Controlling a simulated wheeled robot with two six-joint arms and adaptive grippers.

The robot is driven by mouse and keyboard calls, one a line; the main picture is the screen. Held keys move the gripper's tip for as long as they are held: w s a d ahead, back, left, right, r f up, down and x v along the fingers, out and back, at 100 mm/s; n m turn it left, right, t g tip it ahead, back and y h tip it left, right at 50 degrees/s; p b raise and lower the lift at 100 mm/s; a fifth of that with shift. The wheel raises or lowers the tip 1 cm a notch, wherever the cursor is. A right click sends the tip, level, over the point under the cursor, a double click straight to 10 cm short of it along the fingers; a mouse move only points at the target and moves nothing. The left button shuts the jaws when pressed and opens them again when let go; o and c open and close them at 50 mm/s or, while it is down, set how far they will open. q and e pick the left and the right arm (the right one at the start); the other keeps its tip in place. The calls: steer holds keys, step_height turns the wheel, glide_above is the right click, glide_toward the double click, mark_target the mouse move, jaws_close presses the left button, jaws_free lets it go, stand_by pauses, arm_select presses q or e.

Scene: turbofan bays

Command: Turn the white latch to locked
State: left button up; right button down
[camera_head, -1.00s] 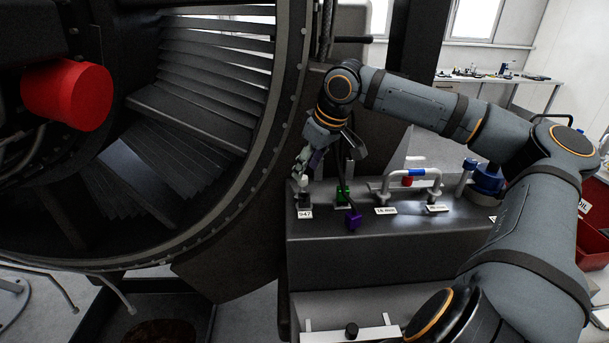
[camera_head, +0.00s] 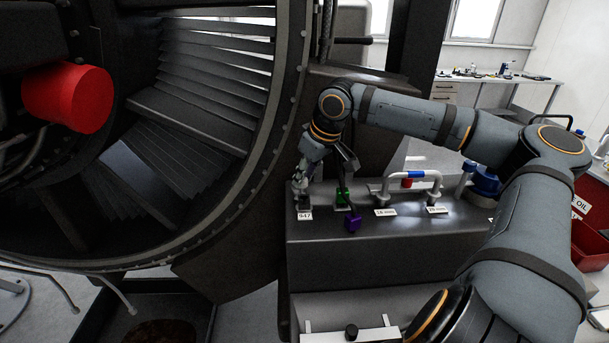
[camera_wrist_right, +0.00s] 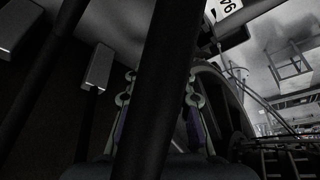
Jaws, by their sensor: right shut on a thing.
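My right gripper (camera_head: 301,184) reaches down at the left end of the dark console's top, just above the label "947" (camera_head: 305,216). Its fingers are shut on the white latch there; the fingers hide nearly all of the latch, so its angle cannot be read. A dark base (camera_head: 304,203) shows below the fingertips. In the right wrist view a dark bar crosses the middle and hides most of what lies between my right gripper's fingers (camera_wrist_right: 160,110). My left gripper is not in view.
Right of the latch on the console (camera_head: 370,248) stand a green part (camera_head: 342,197), a purple block (camera_head: 353,220) on a dark lever and a pale pipe handle (camera_head: 434,180) with blue and red parts. The large turbofan ring (camera_head: 275,150) is close on the left.

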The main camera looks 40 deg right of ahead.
steer(key=n+y+p, duration=0.1)
steer(key=n, duration=0.2)
steer(key=shift+d+r, duration=0.15)
steer(key=shift+w+n+g+y+p, duration=0.1)
steer(key=shift+n+g+y+p, duration=0.35)
steer(key=shift+n+p, duration=0.9)
steer(key=shift+n+y, duration=0.25)
steer(key=c, duration=1.1)
jaws_free()
steer(key=shift+c, duration=0.2)
